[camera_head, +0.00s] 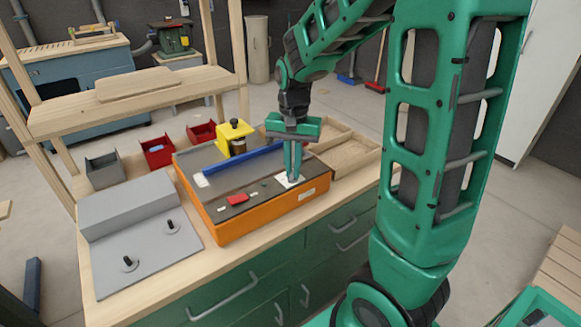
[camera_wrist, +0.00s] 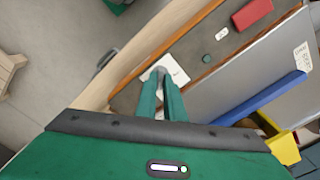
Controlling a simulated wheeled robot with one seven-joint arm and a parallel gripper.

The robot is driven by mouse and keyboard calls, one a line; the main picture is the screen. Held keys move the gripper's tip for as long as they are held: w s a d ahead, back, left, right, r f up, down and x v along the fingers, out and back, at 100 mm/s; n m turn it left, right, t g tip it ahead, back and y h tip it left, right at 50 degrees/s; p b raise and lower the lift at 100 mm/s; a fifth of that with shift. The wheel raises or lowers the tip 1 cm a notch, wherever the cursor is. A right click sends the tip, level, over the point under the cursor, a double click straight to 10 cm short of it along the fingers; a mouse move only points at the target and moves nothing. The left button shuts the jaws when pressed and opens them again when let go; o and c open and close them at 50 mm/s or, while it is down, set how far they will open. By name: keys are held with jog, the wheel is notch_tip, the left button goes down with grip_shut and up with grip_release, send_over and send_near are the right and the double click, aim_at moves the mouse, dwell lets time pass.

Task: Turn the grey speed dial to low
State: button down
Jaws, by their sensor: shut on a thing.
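The orange machine (camera_head: 262,215) with a dark front panel stands on the wooden bench. The grey speed dial (camera_wrist: 160,71) sits on a white label plate (camera_wrist: 177,72) at the panel's right end in the head view. My gripper (camera_head: 293,178) points down at this plate, its green fingers shut on the dial. In the wrist view the fingertips (camera_wrist: 160,78) close around the dial and hide most of it. The marks on the plate are too small to read, so I cannot tell the dial's setting.
A red switch (camera_head: 237,199) and a small green button lie left of the dial. A blue bar (camera_head: 245,158) and a yellow block (camera_head: 235,138) are behind. A grey fixture (camera_head: 140,235) stands at the left, a wooden tray (camera_head: 350,153) at the right.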

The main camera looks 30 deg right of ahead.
aim_at(292, 171)
jog(key=shift+n, duration=0.3)
jog(key=n, duration=0.4)
jog(key=shift+w+a+n, duration=0.1)
jog(key=shift+n, duration=0.3)
jog(key=n, duration=1)
jog(key=shift+a, duration=0.1)
jog(key=n, duration=0.4)
jog(key=shift+r, duration=0.1)
jog(key=shift+n, duration=0.3)
jog(key=c, duration=1.9)
grip_release()
jog(key=shift+o, duration=0.2)
notch_tip(292, 171, up, 11)
